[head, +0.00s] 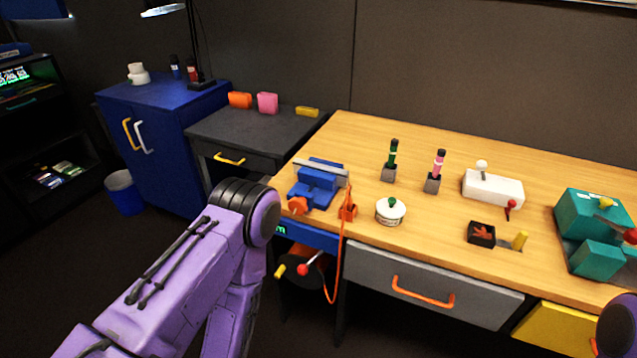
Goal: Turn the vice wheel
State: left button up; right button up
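A blue vice (318,184) with a grey bar across its top stands at the left end of the wooden workbench. An orange wheel-like knob (297,205) sits on its front left side, facing the bench edge. My purple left arm comes in from the lower left, and its dark joint is close to the left of the vice in the picture. No fingers of my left gripper show. Only a small purple and dark part of my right arm shows at the lower right edge, and its gripper is out of view.
An orange block (348,212) with a hanging orange cord is right of the vice. A white round tin (390,211) stands beyond it. Below the bench edge are a dark disc (309,277) with red and yellow knobs and a grey drawer (430,286). A teal machine (592,229) stands far right.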

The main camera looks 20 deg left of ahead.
aim_at(297, 206)
jog(key=u, duration=2.25)
jog(key=k, duration=0.95)
jog(key=z, duration=1.05)
jog(key=i, duration=0.5)
